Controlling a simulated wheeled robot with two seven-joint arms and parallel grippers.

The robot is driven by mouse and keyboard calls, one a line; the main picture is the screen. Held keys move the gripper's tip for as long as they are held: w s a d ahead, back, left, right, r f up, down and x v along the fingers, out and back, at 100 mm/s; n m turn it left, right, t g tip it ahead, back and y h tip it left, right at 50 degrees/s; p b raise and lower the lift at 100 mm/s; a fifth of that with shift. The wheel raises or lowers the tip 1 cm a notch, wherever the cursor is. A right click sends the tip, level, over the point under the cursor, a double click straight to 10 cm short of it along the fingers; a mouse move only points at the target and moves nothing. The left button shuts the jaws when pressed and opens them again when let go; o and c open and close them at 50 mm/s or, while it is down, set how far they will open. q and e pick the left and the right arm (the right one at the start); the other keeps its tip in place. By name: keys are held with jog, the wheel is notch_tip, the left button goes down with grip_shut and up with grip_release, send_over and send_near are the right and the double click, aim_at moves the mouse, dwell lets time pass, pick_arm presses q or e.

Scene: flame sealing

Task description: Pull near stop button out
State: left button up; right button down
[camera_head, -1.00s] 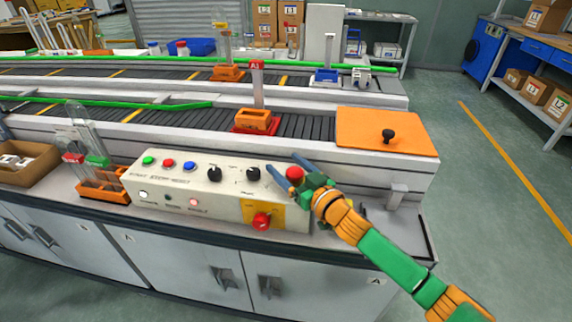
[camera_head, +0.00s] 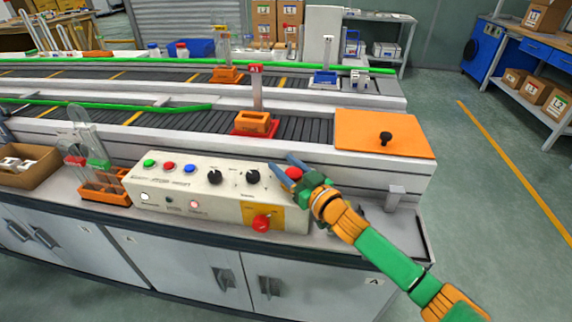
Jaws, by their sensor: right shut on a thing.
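A red mushroom-shaped stop button (camera_head: 292,173) shows at the right end of the control box (camera_head: 160,190). My right gripper (camera_head: 288,167) reaches in from the right, with its grey-blue fingers on either side of this red button, shut on it. The gripper's green body and fingers hide part of the button and its base. Another red stop button (camera_head: 261,223) sits on a yellow plate on the box's front face, apart from the gripper. My left gripper is not in view.
Behind the box runs a conveyor (camera_head: 180,122) carrying a red and orange holder (camera_head: 254,123). An orange cover (camera_head: 384,135) with a black knob lies at its right end. An orange tube rack (camera_head: 104,190) stands left of the box.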

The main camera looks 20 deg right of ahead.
jog(key=shift+r, duration=0.45)
jog(key=shift+c, duration=1.7)
grip_release()
jog(key=shift+r, duration=0.1)
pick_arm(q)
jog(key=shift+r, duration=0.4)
pick_arm(e)
jog(key=shift+s+f, duration=0.2)
jog(key=shift+s, duration=0.05)
jog(key=v, duration=0.6)
jog(key=shift+s+d+r, duration=0.1)
jog(key=shift+s+d, duration=0.05)
jog(key=shift+s, duration=0.15)
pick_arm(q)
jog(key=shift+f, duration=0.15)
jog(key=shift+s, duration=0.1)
